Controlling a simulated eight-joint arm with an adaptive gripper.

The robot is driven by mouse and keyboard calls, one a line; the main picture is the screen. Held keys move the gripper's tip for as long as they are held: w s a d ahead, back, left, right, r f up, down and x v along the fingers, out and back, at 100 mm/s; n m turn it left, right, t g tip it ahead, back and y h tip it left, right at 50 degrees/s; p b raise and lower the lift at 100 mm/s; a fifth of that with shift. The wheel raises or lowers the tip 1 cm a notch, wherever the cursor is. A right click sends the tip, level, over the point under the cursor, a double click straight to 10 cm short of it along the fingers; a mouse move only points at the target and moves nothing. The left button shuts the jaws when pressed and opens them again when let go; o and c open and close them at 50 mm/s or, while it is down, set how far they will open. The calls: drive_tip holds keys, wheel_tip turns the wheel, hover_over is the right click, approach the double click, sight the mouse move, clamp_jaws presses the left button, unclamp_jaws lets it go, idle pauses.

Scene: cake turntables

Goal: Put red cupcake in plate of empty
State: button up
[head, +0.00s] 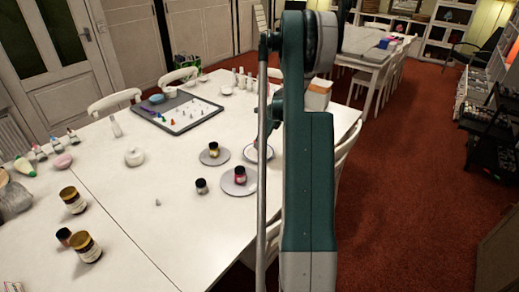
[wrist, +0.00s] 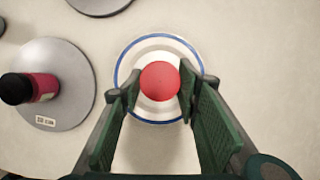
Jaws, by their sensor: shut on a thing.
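The red cupcake (wrist: 160,81) shows in the wrist view as a round red top between the fingertips of my gripper (wrist: 159,88). My gripper is shut on it. Directly beneath is a white plate (wrist: 133,58) with a blue rim, and the cupcake is near its middle. I cannot tell whether the cupcake touches the plate or is held just above it. In the head view the plate (head: 249,155) is partly hidden behind my arm, and the cupcake cannot be made out.
A grey turntable (wrist: 68,65) with a red, black-lidded jar (wrist: 30,88) stands left of the plate. Another turntable (head: 209,161) holds a dark jar (head: 213,149). A grey tray (head: 190,113) with small items lies farther back. The table's right edge is close to the plate.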

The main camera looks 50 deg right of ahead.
sight(260, 147)
drive_tip(key=shift+f, duration=0.2)
drive_tip(key=shift+f+b, duration=0.3)
drive_tip(key=shift+f, duration=1.45)
drive_tip(key=shift+f, duration=0.15)
drive_tip(key=o, duration=0.9)
drive_tip(key=p+v, duration=0.1)
drive_tip(key=v, duration=1.1)
drive_tip(key=shift+p, duration=0.4)
drive_tip(key=shift+w+r, duration=0.15)
drive_tip(key=shift+r, duration=0.1)
